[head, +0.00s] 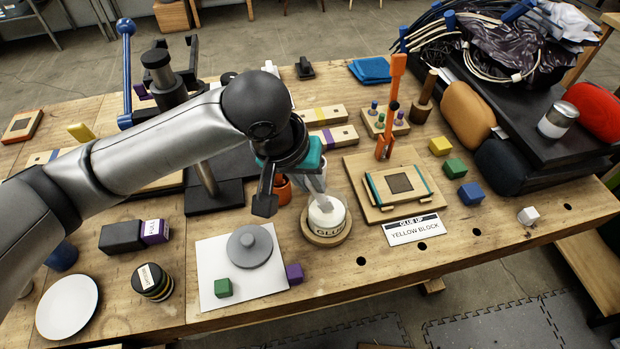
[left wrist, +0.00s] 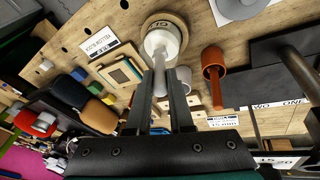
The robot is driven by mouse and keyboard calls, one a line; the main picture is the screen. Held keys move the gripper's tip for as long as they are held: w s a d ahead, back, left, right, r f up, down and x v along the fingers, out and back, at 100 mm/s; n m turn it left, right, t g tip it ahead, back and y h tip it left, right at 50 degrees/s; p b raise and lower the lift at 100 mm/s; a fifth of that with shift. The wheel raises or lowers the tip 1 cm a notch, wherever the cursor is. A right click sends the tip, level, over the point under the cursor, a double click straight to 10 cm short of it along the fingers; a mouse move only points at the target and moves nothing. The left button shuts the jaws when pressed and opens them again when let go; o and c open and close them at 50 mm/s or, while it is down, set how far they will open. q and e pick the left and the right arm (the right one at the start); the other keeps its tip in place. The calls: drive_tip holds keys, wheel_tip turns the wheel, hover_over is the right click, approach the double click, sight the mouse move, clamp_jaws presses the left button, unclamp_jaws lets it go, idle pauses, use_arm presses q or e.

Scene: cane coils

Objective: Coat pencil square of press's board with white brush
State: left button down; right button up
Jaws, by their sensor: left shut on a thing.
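My left gripper (head: 290,192) is shut on the white brush (head: 317,184), whose lower end is at the mouth of the white glue pot (head: 327,214). How deep the bristles reach is hidden. My right gripper is not in view.
A "GLUE UP YELLOW BLOCK" card (head: 413,229) lies in front of the board. Yellow (head: 440,146), green (head: 455,168) and blue (head: 471,194) blocks lie to its right. A grey disc (head: 249,246) on a white sheet sits left of the pot. An orange cup stands behind the gripper.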

use_arm(q)
drive_tip(key=shift+s+f+p, duration=0.1)
drive_tip(key=shift+f+p, duration=0.1)
drive_tip(key=shift+p, duration=0.15)
idle(1.3)
drive_tip(key=shift+r, duration=0.1)
wheel_tip(320, 180, up, 7)
drive_tip(key=p, duration=0.9)
drive_tip(key=shift+r+p, duration=0.1)
drive_tip(key=shift+p, duration=0.3)
idle(0.4)
